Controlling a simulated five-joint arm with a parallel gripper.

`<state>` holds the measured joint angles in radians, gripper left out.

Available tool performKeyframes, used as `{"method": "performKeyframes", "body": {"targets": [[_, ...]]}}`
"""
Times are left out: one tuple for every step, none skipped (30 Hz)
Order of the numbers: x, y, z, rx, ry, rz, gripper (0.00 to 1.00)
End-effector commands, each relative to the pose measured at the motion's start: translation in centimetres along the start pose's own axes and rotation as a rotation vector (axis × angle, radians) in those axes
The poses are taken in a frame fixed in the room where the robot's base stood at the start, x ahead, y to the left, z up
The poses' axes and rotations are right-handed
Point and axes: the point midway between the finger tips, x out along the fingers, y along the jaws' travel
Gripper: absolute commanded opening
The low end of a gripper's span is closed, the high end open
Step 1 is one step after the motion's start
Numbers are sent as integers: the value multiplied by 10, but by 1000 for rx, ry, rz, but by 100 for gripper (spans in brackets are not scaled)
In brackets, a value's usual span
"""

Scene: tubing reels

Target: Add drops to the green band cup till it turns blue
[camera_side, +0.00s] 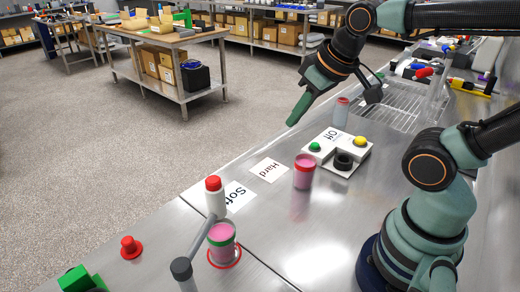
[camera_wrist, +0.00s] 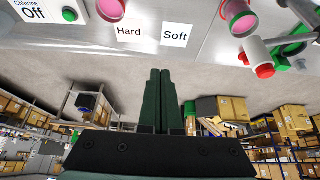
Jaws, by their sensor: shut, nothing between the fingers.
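The green band cup (camera_side: 222,243) holds pink liquid and stands inside a red ring on the steel bench, front left in the side view. A pink cup also shows at the top right of the wrist view (camera_wrist: 238,14). A white bottle with a red cap (camera_side: 216,197) stands upright just behind the green band cup.
Hard (camera_side: 270,169) and Soft (camera_side: 238,195) cards lie flat. A grey stick (camera_side: 200,238) rises beside the green band cup; a red piece (camera_side: 130,248) lies left.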

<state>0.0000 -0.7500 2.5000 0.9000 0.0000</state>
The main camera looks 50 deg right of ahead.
Motion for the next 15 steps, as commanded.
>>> {"method": "performKeyframes", "body": {"targets": [[0, -1, 0, 0, 1, -1, 0], [0, -2, -1, 1, 2, -3, 0], [-1, -5, -3, 3, 5, -8, 0], [-2, -8, -5, 6, 8, -13, 0], [-2, -12, -8, 12, 11, -20, 0], [-4, -20, -12, 19, 16, -33, 0], [-5, -27, -16, 27, 21, -44, 0], [-7, -34, -20, 36, 27, -58, 0], [-9, -46, -26, 52, 34, -78, 0], [-11, -56, -30, 64, 39, -95, 0], [-14, -67, -34, 77, 44, -113, 0], [-17, -81, -39, 95, 48, -137, 0], [-20, -91, -43, 108, 51, -155, 0], [-23, -102, -46, 122, 52, -173, 0], [-26, -116, -49, 140, 54, -197, 0]]}}
